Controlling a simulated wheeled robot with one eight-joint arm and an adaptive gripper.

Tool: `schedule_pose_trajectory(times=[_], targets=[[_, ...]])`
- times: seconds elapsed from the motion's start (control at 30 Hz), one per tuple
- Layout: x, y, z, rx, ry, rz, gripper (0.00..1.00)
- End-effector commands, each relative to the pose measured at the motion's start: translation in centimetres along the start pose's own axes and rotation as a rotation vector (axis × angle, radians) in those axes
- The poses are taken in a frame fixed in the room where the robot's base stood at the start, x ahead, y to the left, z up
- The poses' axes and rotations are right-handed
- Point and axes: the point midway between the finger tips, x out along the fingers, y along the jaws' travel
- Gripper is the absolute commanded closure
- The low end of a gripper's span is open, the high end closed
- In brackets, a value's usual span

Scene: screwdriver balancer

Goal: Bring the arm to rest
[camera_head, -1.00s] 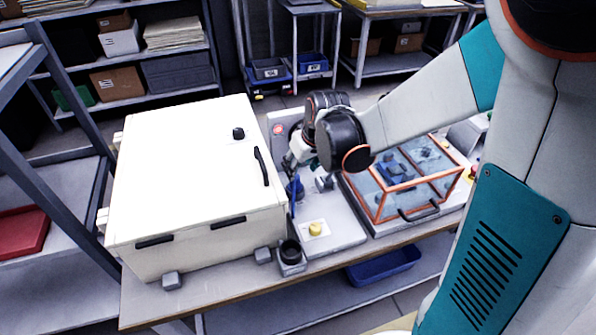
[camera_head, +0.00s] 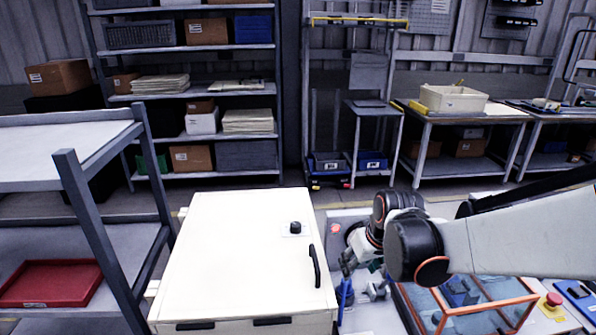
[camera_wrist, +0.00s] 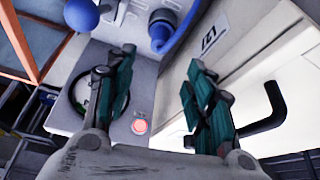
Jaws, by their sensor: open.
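My gripper (camera_head: 352,264) hangs at the end of my arm, just right of the cream cabinet (camera_head: 245,245) and above the grey bench plate. In the wrist view my gripper (camera_wrist: 160,68) has its two teal-padded fingers spread apart, with nothing held between them. A blue tool or hose part (camera_wrist: 162,32) lies beyond the fingertips in the wrist view. A blue upright piece (camera_head: 345,297) stands just below the gripper in the head view; whether the two touch cannot be told.
The cabinet's black handle (camera_wrist: 272,107) is close on the right in the wrist view. An orange-framed clear box (camera_head: 470,305) stands right of the gripper. A red button (camera_wrist: 140,126) sits on the plate. A shelf rack (camera_head: 90,150) stands left.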

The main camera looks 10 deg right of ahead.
Motion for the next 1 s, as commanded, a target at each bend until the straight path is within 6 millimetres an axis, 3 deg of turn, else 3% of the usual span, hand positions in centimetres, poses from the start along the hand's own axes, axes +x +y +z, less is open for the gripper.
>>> schedule_pose_trajectory(times=[0.27, 0.6, 0.8, 1.0], targets=[[-5.8, -1.4, 2.5, 0.042, 0.051, 0.030, 0.51], [-12.0, -3.1, 7.4, 0.106, 0.135, 0.068, 0.51], [-14.1, -3.9, 10.5, 0.140, 0.183, 0.084, 0.51], [-15.0, -4.2, 12.4, 0.161, 0.214, 0.092, 0.51]])
